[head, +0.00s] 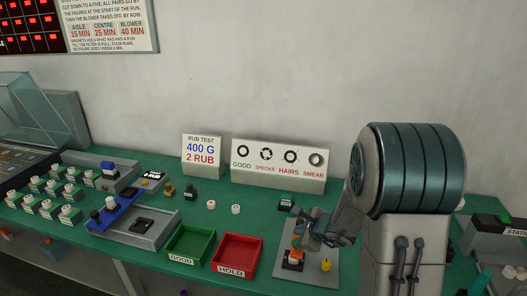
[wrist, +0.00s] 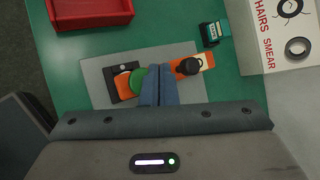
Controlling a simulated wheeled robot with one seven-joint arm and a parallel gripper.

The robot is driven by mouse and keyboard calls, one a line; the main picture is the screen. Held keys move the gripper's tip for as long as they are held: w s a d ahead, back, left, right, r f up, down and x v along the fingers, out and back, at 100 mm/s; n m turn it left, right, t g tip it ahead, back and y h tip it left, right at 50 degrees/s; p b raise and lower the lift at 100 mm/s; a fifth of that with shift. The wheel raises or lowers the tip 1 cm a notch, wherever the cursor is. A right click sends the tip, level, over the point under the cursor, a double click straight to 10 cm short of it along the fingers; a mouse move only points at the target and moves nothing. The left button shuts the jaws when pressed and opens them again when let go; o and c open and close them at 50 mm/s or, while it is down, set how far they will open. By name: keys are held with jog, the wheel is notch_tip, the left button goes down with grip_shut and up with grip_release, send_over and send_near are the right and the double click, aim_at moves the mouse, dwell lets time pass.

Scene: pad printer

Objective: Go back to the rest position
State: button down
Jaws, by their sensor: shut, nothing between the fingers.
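My gripper (head: 312,238) is on the right of the green bench in the head view, in front of my arm. In the wrist view its two blue-grey fingers (wrist: 160,72) are together with nothing between them. They point down over a grey plate (wrist: 92,75). On that plate stand a black block with an orange part (wrist: 122,83), a green round part (wrist: 138,90) and an orange piece with a black knob (wrist: 190,66). The fingers cover part of these, and I cannot tell whether they touch. The plate also shows in the head view (head: 318,279).
A red HOLD tray (head: 237,253) and a green GOOD tray (head: 190,246) lie left of the plate, both looking empty. Signs (head: 277,167) stand behind. Several white-topped pieces (head: 45,207) and a blue-and-grey fixture (head: 120,218) are at left. A machine (head: 496,236) is at right.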

jog(key=s+a+r+n+g+y, duration=0.3)
jog(key=s+a+r+n, duration=0.5)
jog(key=s+r+n, duration=0.4)
jog(key=s+d+n+g+h, duration=0.1)
jog(key=s+d+n+h, duration=0.2)
jog(key=s+n, duration=0.2)
jog(key=s+d+r+n+g+h, duration=0.1)
jog(key=s+d+n+h, duration=0.2)
jog(key=s, duration=0.7)
jog(key=shift+d+r+n+h, duration=0.15)
jog(key=shift+d+n+h, duration=0.25)
jog(key=shift+d+n, duration=0.5)
